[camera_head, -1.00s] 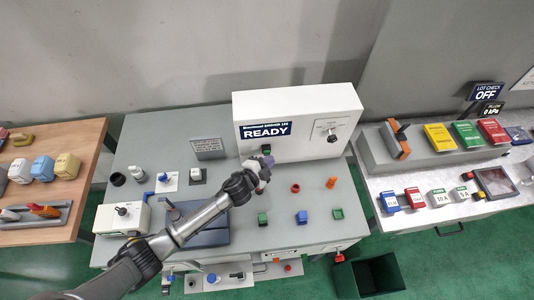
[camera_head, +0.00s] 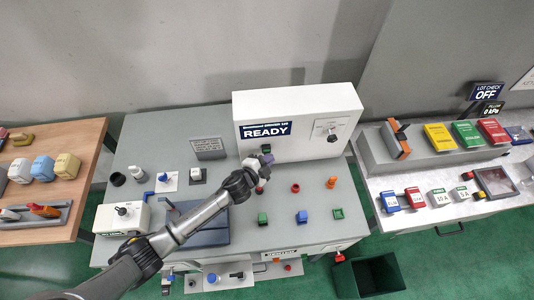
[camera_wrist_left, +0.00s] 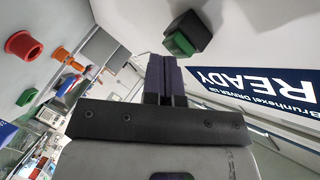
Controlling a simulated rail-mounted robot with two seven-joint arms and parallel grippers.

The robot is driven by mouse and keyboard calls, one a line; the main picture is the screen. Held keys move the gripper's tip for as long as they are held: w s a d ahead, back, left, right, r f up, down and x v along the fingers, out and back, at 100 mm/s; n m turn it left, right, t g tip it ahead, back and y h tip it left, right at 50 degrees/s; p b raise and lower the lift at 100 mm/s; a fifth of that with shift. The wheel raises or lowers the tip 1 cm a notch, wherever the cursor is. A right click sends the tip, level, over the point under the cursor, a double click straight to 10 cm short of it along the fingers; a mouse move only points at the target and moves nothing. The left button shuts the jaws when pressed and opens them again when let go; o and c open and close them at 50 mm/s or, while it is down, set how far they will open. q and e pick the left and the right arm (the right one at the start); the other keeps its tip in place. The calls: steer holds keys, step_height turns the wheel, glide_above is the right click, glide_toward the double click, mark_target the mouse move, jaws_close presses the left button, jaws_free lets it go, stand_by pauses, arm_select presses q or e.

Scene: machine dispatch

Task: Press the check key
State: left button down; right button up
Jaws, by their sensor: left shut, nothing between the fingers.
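A green key in a black housing (camera_wrist_left: 185,38) sits on the white machine face in the left wrist view. In the head view its dark housing (camera_head: 266,149) shows low on the white machine box (camera_head: 340,100), just above my fingertips. I can read no label on the key. My left gripper (camera_head: 267,160) is shut and empty in front of the machine. In the left wrist view its fingers (camera_wrist_left: 163,62) end just short of the key in the picture, which lies slightly to their right. Contact is not visible. My right gripper is not in view.
The machine's display (camera_head: 265,130) reads READY. Red (camera_head: 295,188), orange (camera_head: 331,183), green (camera_head: 262,218) and blue (camera_head: 302,217) parts stand on the grey table below. A lot check sign (camera_head: 486,92) at right reads OFF. A dark green bin (camera_head: 370,276) stands on the floor.

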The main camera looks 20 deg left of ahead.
arm_select(q)
steer(key=shift+w+a, duration=0.1)
steer(key=shift+w, duration=0.05)
stand_by(0.6)
steer(key=shift+s+d+p, duration=0.3)
steer(key=shift+s+d, duration=0.15)
steer(key=shift+s, duration=0.35)
steer(key=shift+s+d+p, duration=0.2)
steer(key=shift+s+d, duration=0.25)
steer(key=shift+s, duration=0.25)
steer(key=shift+s+d+p, duration=0.15)
steer(key=shift+s+d, duration=0.25)
steer(key=shift+s, duration=0.35)
steer(key=shift+s+d+p, duration=0.2)
steer(key=shift+s+d, duration=0.25)
steer(key=shift+s, duration=0.25)
